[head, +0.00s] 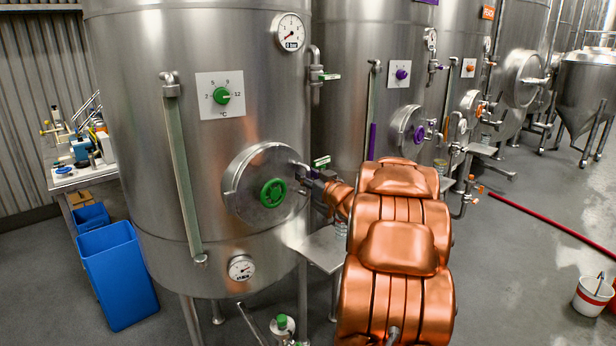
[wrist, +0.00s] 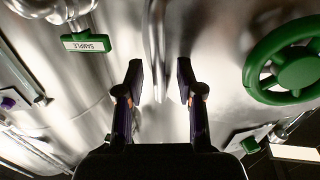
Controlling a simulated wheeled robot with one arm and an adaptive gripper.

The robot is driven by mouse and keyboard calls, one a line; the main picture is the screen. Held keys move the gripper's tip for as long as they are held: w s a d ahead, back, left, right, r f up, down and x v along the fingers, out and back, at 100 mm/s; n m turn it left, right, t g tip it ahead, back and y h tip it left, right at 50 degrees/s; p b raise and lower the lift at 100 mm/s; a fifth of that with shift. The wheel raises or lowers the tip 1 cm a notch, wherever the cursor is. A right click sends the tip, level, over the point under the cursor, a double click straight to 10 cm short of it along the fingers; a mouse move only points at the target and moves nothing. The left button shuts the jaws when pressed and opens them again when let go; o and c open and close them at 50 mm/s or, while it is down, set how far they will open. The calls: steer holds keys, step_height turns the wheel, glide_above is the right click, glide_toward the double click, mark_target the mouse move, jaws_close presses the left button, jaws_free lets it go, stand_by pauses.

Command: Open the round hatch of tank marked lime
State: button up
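The nearest steel tank (head: 130,120) has green fittings; no lime label is readable on it. Its round hatch (head: 245,200) looks shut, with a green handwheel (head: 272,193) at its centre. The handwheel also shows at the right of the wrist view (wrist: 296,68). A bar handle (head: 299,166) sits at the hatch's right edge. In the wrist view this steel bar (wrist: 157,45) runs down between the fingertips. My gripper (wrist: 160,80) is open around the bar's lower end, with gaps on both sides. In the head view my gripper (head: 316,180) is small and partly hidden by my copper-coloured arm.
A green SAMPLE tag (wrist: 86,43) on a tap is left of my fingers in the wrist view. A steel shelf (head: 318,250) juts out below the hatch. Purple-marked and orange-marked tanks stand to the right. A blue bin (head: 118,275) stands left; a red hose (head: 550,225) lies on the floor.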

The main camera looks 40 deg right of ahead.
jaws_close()
stand_by(0.6)
